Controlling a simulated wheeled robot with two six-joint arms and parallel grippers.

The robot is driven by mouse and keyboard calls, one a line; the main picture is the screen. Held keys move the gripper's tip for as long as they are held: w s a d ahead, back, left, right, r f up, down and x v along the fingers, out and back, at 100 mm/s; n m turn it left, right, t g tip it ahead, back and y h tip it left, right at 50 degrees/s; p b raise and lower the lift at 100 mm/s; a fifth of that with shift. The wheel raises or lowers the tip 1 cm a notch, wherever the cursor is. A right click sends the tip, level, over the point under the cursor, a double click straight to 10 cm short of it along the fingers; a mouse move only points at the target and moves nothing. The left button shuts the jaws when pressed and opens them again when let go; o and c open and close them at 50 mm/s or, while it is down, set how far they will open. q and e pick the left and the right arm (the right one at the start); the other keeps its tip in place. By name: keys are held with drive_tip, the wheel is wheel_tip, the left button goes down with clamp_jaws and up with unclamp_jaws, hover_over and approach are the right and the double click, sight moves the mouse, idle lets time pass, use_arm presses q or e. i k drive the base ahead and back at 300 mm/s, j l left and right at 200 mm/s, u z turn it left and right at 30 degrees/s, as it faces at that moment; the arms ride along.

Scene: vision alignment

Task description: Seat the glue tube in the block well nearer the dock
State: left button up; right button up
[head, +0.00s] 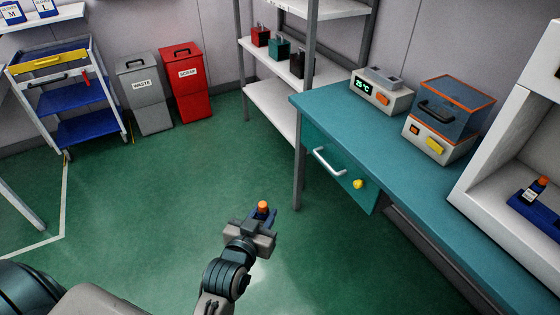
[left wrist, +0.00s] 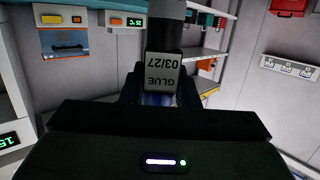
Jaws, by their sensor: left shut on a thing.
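My left gripper (head: 261,216) is shut on a glue tube (head: 263,206) with an orange cap, held above the green floor in front of the teal bench. In the left wrist view the tube's white label (left wrist: 162,72) reads GLUE 03/27, upside down, between the dark fingers. A blue block (head: 530,208) sits in the white cabinet at the right edge, cut off by the frame. A dark tube (head: 535,190) with an orange cap and white label stands in it. I cannot make out its other wells or a dock. My right gripper is not in view.
The teal bench (head: 335,110) carries a grey device with a green display (head: 380,92) and a clear-lidded box (head: 445,115). The white cabinet (head: 485,165) wall stands at right. A shelf rack, bins and a blue cart (head: 75,98) are farther back. Floor around the gripper is clear.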

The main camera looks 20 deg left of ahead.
sight(391, 85)
drive_tip(key=i+j+z, duration=0.1)
drive_tip(key=i+z, duration=0.15)
drive_tip(key=i, duration=0.25)
drive_tip(key=i+j+z, duration=0.25)
drive_tip(key=i, duration=0.2)
drive_tip(key=i+j+z, duration=0.25)
drive_tip(key=i, duration=0.2)
